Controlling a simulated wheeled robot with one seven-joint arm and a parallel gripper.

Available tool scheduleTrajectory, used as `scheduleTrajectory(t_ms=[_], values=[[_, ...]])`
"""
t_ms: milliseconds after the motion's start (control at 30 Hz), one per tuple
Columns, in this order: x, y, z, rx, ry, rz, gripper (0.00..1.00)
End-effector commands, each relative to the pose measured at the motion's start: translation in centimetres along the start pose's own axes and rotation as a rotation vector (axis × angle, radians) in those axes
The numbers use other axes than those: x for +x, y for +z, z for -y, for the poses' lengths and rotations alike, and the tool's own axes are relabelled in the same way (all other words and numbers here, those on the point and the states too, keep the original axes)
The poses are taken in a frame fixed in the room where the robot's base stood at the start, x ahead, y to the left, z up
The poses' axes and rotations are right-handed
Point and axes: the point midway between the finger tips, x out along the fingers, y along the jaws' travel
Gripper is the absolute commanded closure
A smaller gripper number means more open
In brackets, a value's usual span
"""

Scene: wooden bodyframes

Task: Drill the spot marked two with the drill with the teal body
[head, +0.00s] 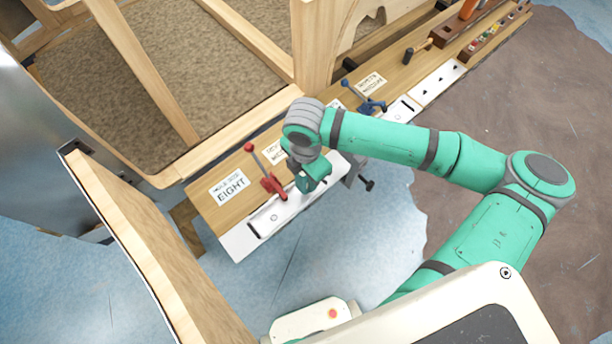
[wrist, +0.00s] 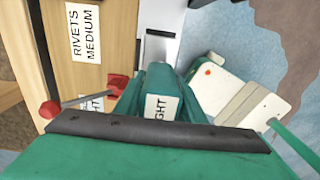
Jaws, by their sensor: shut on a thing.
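My gripper (head: 303,162) is at the end of my teal arm, low over the front edge of the bench. It is shut on the drill with the teal body (head: 314,176), which also fills the middle of the wrist view (wrist: 155,82). A white label on the drill reads partly "GHT". The fingers and the drill's bit are mostly hidden. I see no spot marked two in either view.
A wooden frame (head: 150,85) stands behind. A wooden panel (head: 150,240) rises at front left. Blue floor is open before the bench.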

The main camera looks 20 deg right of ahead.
Motion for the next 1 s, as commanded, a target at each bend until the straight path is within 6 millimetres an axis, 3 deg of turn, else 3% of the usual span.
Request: scheduleTrajectory(t_ms=[1000], values=[[-2.3,0.0,0.0,0.000,0.001,0.001,0.95]])
